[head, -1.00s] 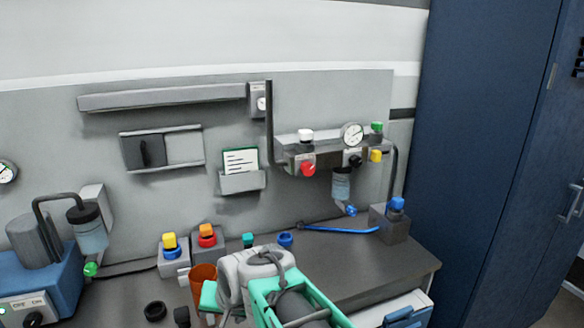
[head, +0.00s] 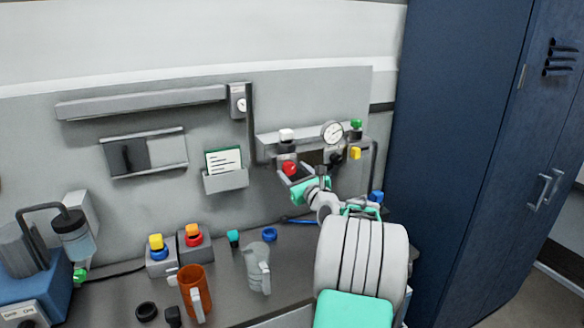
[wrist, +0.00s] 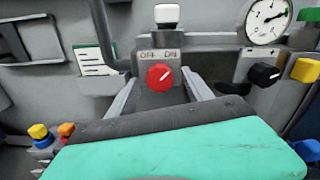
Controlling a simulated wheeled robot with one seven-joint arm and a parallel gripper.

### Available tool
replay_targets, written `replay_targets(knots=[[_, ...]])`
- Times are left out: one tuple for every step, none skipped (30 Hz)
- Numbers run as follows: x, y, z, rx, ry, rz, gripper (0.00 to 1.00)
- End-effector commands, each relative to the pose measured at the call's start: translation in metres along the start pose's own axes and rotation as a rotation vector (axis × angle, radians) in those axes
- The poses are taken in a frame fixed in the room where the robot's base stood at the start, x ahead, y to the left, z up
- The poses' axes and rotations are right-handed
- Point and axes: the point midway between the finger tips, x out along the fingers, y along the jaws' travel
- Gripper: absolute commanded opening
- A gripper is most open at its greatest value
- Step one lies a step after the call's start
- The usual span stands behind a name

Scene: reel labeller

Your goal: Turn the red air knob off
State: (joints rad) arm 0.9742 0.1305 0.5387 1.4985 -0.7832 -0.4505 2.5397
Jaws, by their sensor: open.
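The red air knob (head: 290,169) sits on the front of the wall-mounted air unit, below a white knob. In the wrist view the red knob (wrist: 160,77) is under a plate marked OFF and ON, and its pale pointer mark leans up and right, toward ON. My gripper (wrist: 160,96) is open, with one finger on each side of the red knob in that picture. In the head view my gripper (head: 292,178) is at the knob, coming from the lower right. I cannot tell whether the fingers touch it.
A pressure gauge (wrist: 266,20), a black knob (wrist: 264,74) and a yellow knob (wrist: 306,70) are right of the red knob. A card in a holder (head: 225,176) hangs at left. An orange mug (head: 195,292) and a grey jug (head: 258,270) stand on the bench below.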

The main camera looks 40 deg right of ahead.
Motion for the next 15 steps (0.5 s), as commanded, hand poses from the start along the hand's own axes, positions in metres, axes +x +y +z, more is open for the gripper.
replay_targets(knots=[[0.0072, 0.0005, 0.0017, 0.000, 0.000, 0.002, 0.59], [0.0102, 0.0005, 0.0010, 0.000, 0.001, 0.001, 0.59], [0.0130, 0.0006, 0.0005, 0.000, 0.001, 0.001, 0.59], [0.0144, 0.0005, 0.0006, 0.000, 0.001, 0.001, 0.59], [0.0154, 0.0004, 0.0005, -0.001, 0.001, 0.001, 0.59], [0.0160, 0.0004, 0.0002, -0.001, 0.001, 0.000, 0.59], [0.0160, 0.0003, 0.0001, -0.001, 0.001, 0.000, 0.59], [0.0160, 0.0003, -0.0001, -0.001, 0.001, 0.000, 0.59], [0.0158, 0.0004, -0.0001, -0.001, 0.001, 0.000, 0.59], [0.0158, 0.0004, -0.0001, -0.002, 0.001, 0.000, 0.59], [0.0157, 0.0005, -0.0001, -0.002, 0.001, 0.000, 0.59], [0.0157, 0.0005, -0.0001, -0.002, 0.001, 0.000, 0.57], [0.0157, 0.0005, -0.0001, -0.002, 0.001, 0.000, 0.54], [0.0156, 0.0006, -0.0002, -0.002, 0.001, 0.000, 0.52], [0.0156, 0.0006, -0.0001, -0.002, 0.001, 0.000, 0.49]])
